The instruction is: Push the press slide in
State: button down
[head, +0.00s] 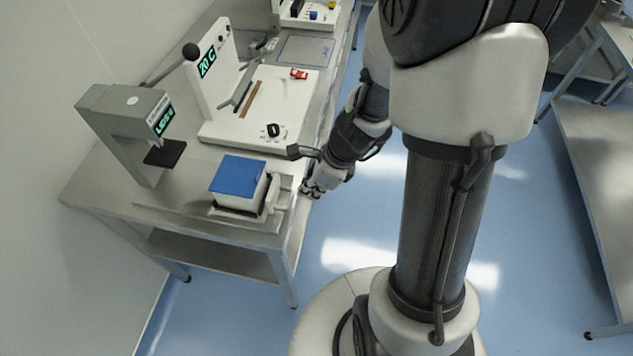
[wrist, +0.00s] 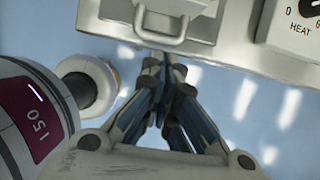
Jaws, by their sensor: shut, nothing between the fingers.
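The press (head: 130,125) is a grey arched frame with a lit green display and a dark plate (head: 165,153) under its head. The press slide (head: 238,195) carries a blue-topped block (head: 240,172) and stands out to the right of the press, near the table's edge. Its handle (head: 283,192) faces my gripper (head: 309,190); the handle is also at the top of the wrist view (wrist: 160,22). My gripper (wrist: 163,62) is shut and empty, with its fingertips just in front of the handle. Whether they touch it I cannot tell.
A white heat sealer (head: 265,105) with a raised lever and a dial stands behind the slide on the steel table (head: 105,190); its HEAT dial (wrist: 308,10) shows at the wrist view's upper right. Blue floor (head: 365,235) is open on my gripper's side.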

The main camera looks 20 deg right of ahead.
aim_at(223, 170)
jog(key=w+a, duration=0.1)
jog(key=w+a+f, duration=0.1)
jog(key=shift+a+f, duration=0.3)
jog(key=shift+a, duration=0.1)
jog(key=shift+w+a, duration=0.35)
jog(key=shift+a, duration=0.1)
jog(key=w+a+p, duration=0.2)
jog(key=w+a, duration=0.1)
jog(key=a, duration=0.1)
jog(key=w+a+p, duration=0.3)
jog(key=w+a, duration=0.1)
jog(key=a, duration=0.1)
jog(key=w+a+p, duration=0.3)
jog(key=a, duration=0.2)
jog(key=shift+w+a+r, duration=0.1)
jog(key=shift+w+a, duration=0.1)
